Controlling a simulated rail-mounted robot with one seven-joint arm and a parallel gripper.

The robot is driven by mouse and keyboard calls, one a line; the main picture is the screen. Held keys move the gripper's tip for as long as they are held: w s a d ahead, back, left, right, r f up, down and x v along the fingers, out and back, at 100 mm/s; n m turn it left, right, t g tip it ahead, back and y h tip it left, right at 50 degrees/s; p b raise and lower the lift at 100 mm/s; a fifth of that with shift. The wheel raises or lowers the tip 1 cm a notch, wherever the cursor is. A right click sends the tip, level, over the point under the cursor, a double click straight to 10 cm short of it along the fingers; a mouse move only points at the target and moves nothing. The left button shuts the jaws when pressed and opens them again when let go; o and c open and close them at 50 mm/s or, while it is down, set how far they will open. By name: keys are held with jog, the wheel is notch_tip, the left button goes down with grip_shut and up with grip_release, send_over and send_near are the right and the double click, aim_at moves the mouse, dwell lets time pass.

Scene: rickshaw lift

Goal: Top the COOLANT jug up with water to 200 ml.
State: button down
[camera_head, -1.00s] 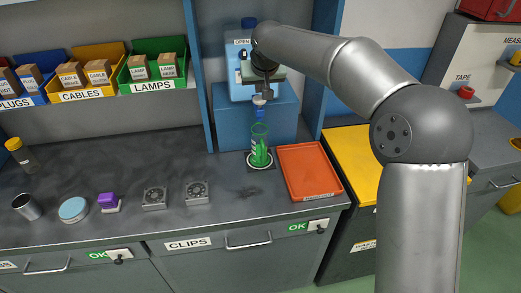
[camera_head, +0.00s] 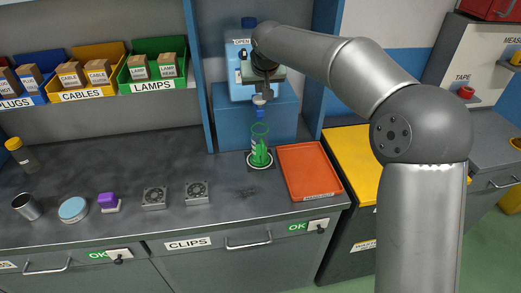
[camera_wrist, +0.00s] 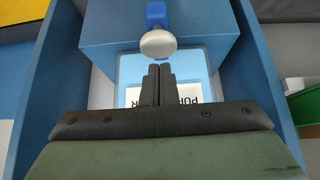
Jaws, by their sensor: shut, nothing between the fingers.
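My gripper (camera_head: 263,88) is at the dispenser's front, just above the knob. In the wrist view my gripper (camera_wrist: 158,70) is shut and empty, its tips close to the pale knob (camera_wrist: 158,44). I cannot tell whether they touch. A partly hidden, upside-down label (camera_wrist: 185,94) lies behind the fingers.
An orange tray (camera_head: 308,172) lies right of the jug. A blue post (camera_head: 199,80) stands left of the dispenser.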

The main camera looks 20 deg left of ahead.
jog(key=shift+f, duration=0.15)
jog(key=shift+f+b, duration=1)
jog(key=shift+f, duration=0.25)
dwell(6.6)
